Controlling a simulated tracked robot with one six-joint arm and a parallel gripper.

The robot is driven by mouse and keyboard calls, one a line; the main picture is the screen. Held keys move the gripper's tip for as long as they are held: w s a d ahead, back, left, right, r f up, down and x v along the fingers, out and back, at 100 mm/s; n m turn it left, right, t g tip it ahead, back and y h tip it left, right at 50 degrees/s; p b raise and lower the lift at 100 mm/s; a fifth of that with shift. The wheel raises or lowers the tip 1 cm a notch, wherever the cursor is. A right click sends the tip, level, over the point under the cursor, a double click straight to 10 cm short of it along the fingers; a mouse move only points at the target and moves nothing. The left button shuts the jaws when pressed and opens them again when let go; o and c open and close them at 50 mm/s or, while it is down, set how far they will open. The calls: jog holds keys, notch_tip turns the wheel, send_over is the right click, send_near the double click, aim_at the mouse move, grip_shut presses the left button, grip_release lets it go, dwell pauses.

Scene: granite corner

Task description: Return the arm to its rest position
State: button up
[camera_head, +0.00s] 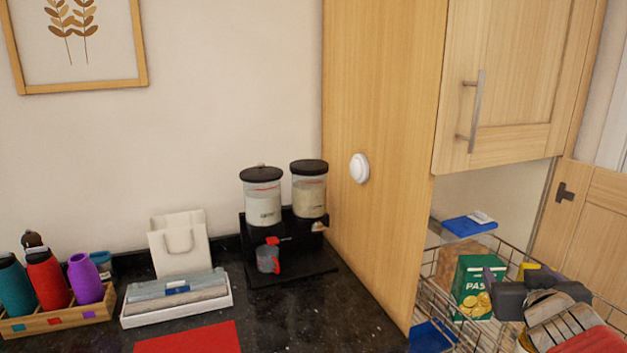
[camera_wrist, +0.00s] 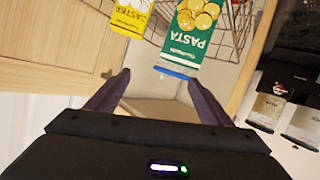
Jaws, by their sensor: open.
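My gripper (camera_head: 522,284) shows at the lower right of the head view, in front of the wire basket. In the wrist view my gripper (camera_wrist: 158,82) has its two dark fingers spread apart with nothing between them. A green pasta box (camera_head: 472,287) stands in the basket just left of my gripper. The pasta box (camera_wrist: 196,32) appears upside down in the wrist view, beyond the fingertips and apart from them. My arm runs off the lower right edge of the head view, so most of it is hidden.
The wire basket (camera_head: 440,303) surrounds my gripper's area, below the wooden cabinet (camera_head: 505,85). A yellow box (camera_wrist: 130,17) is near the pasta box. A cereal dispenser (camera_head: 287,215) and a bottle crate (camera_head: 60,318) stand on the dark counter (camera_head: 300,315) to the left.

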jog(key=s+a+f+n+g+y, duration=0.1)
jog(key=s+a+f+g+y, duration=0.2)
jog(key=s+a+f, duration=0.2)
jog(key=s+a+f+n+g+y, duration=0.1)
jog(key=s+a+f+g, duration=0.3)
jog(key=s+a, duration=0.7)
jog(key=a+f+y, duration=0.1)
jog(key=a, duration=0.7)
jog(key=shift+s+f+g+y, duration=0.15)
jog(key=shift+s+g+y, duration=0.15)
jog(key=shift+y, duration=0.1)
jog(key=shift+c, duration=0.3)
